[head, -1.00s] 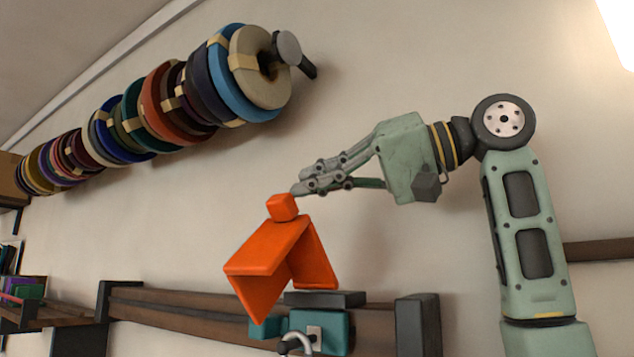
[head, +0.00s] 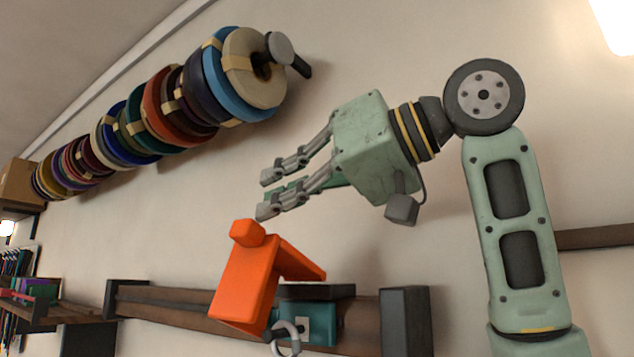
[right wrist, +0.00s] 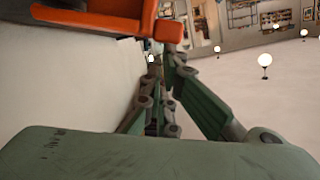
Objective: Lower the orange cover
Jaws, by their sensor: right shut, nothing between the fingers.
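The orange cover (head: 245,285) stands tilted up over a teal box (head: 308,320) on the brown rail in the head view. It has a sloping front panel, a side flap and a small block-shaped knob (head: 247,233) at its top. The cover also shows at the top left of the right wrist view (right wrist: 95,18), its knob close to the fingers. My right gripper (head: 267,194) is shut and empty, just above and to the right of the knob. Whether a fingertip touches the knob is unclear. My left gripper is not in view.
A long row of coloured cord spools (head: 165,105) sticks out along the wall at the upper left. A dark post (head: 405,320) stands right of the teal box. A metal ring (head: 284,338) hangs at the box's front. The wall space around my gripper is clear.

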